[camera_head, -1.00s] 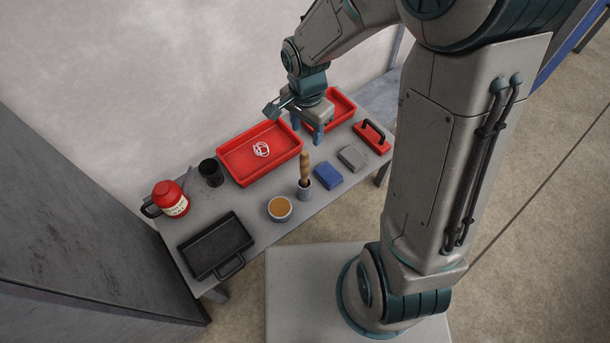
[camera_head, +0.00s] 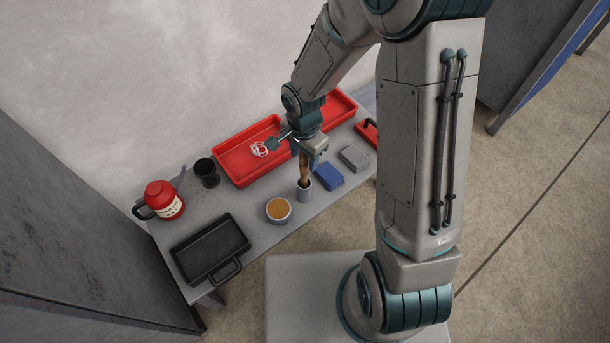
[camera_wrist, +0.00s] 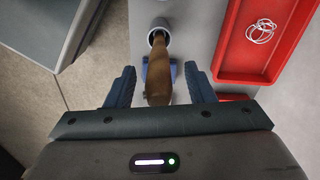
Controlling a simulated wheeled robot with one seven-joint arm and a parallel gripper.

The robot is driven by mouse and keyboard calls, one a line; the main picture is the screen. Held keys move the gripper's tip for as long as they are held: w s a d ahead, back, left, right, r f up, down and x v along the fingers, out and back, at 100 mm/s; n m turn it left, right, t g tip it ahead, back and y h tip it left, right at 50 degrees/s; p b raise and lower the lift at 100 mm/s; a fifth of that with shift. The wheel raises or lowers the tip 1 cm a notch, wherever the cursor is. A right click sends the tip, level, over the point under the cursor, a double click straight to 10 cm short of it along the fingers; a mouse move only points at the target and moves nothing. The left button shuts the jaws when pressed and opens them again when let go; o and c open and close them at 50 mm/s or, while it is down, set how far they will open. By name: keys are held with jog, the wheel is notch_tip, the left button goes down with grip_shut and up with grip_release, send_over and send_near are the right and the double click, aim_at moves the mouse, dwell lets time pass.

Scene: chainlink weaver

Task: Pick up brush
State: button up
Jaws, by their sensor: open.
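The brush stands upright in a small grey cup (camera_head: 304,194), with its wooden handle (camera_head: 303,163) pointing up; its lower end is hidden in the cup. My gripper (camera_head: 309,160) is open above the cup, at the height of the handle's upper part. In the wrist view the wooden handle (camera_wrist: 158,78) lies between the two blue fingers of my gripper (camera_wrist: 159,88), with a gap on each side. The cup also shows in the wrist view (camera_wrist: 160,24).
A blue block (camera_head: 329,177) and a grey block (camera_head: 354,157) lie right of the cup. A bowl (camera_head: 278,210), a black pan (camera_head: 210,248), a black cup (camera_head: 206,172) and a red jug (camera_head: 163,200) stand left. A red tray (camera_head: 236,165) with white loops is behind.

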aim_at(304, 176)
notch_tip(304, 176, down, 2)
jog(key=shift+f, duration=0.2)
jog(key=shift+r, duration=0.1)
grip_shut()
